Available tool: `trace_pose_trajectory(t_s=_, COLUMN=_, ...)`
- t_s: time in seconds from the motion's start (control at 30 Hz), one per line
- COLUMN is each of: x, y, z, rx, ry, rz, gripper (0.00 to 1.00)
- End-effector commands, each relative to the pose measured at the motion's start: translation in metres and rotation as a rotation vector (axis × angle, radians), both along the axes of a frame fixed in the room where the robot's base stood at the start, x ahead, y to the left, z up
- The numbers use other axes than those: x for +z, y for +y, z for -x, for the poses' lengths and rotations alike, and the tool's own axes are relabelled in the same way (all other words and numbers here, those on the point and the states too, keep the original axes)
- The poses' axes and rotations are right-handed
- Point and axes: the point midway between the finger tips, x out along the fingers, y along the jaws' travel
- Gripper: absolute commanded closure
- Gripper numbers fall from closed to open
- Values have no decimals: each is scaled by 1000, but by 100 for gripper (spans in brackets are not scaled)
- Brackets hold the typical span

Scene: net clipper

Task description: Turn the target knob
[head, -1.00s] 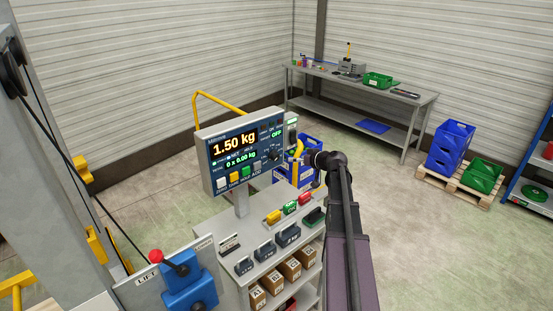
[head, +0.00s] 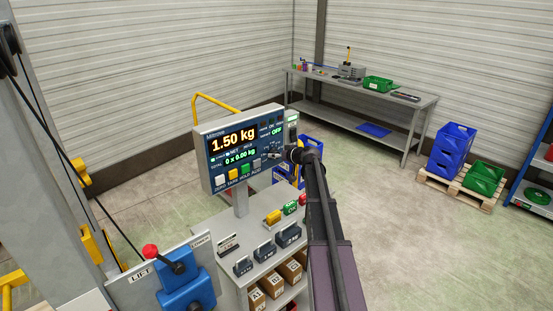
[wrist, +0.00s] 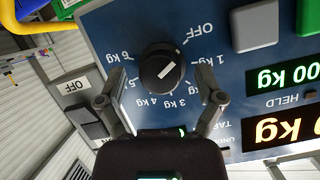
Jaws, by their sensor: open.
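The target knob (wrist: 162,69) is a round black dial with a white pointer line on the blue scale panel (wrist: 225,75). The panel appears upside down in the wrist view. The pointer slants toward the OFF label, and kg marks ring the knob. My gripper (wrist: 160,82) is open, with one finger on each side of the knob; I cannot tell whether either touches it. In the head view my gripper (head: 283,155) is at the right part of the scale panel (head: 207,178) and largely covers the knob. The display reads 1.50 kg, with a green OFF at upper right.
A grey switch box (wrist: 78,95) marked OFF sits beside the panel. Coloured buttons (head: 233,174) line its lower edge. Below is a shelf cart (head: 232,262) with several weights and boxes. A blue lift control (head: 187,285) with a red-knobbed lever stands at front left.

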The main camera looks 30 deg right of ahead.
Motion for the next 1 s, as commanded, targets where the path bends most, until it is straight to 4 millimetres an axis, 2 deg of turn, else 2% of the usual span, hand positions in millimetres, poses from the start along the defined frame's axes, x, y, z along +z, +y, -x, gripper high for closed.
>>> trace_pose_trajectory(t_s=0.43, x=-2, y=2, z=-5, rx=0, ry=0, rz=0, gripper=13)
trace_pose_trajectory(t_s=0.7, x=-2, y=2, z=-6, rx=0, ry=0, rz=0, gripper=92)
trace_pose_trajectory(t_s=1.0, x=-2, y=1, z=-6, rx=-1, ry=3, rz=-12, gripper=93)
